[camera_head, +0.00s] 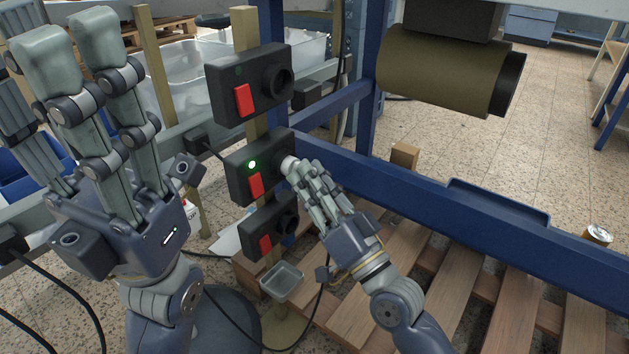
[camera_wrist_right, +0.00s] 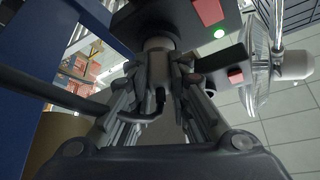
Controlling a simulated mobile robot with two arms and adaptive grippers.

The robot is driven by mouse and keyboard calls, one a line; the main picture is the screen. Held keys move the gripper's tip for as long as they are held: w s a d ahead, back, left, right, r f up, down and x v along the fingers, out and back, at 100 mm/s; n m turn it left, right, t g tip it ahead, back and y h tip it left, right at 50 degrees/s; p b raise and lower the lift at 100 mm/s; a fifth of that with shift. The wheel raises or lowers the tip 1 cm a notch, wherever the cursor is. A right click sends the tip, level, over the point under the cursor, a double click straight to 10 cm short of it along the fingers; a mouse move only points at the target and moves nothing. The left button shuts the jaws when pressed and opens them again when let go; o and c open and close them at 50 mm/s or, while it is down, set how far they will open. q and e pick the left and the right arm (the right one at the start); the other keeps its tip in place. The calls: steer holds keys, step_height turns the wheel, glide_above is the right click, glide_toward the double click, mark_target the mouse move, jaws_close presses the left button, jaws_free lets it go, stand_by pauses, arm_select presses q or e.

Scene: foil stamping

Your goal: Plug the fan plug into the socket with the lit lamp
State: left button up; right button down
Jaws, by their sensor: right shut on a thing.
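Three black socket boxes stand one above another on a wooden post. The middle box (camera_head: 235,179) has a lit green lamp (camera_head: 252,165) and a red switch; the lamp also glows in the right wrist view (camera_wrist_right: 218,33). My right gripper (camera_head: 297,170) is shut on the pale fan plug (camera_head: 289,163) at the middle box's round socket. In the right wrist view, the plug (camera_wrist_right: 158,60) lies between the fingers, its end against the dark socket; how deep it sits is hidden. Its black cord (camera_wrist_right: 125,112) bends away leftward. My left gripper (camera_head: 80,60) is raised, fingers straight, empty.
The upper box (camera_head: 225,95) and lower box (camera_head: 250,240) show unlit lamps or none visible. A blue frame beam (camera_head: 420,200) runs right of the sockets. A brown roll (camera_head: 435,80) hangs above it. A small grey tray (camera_head: 282,280) sits below, near wooden pallet slats (camera_head: 390,280).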

steer(key=shift+w+a, duration=0.3)
steer(key=shift+a, duration=0.15)
steer(key=c, duration=1.4)
jaws_free()
steer(key=v, duration=1.2)
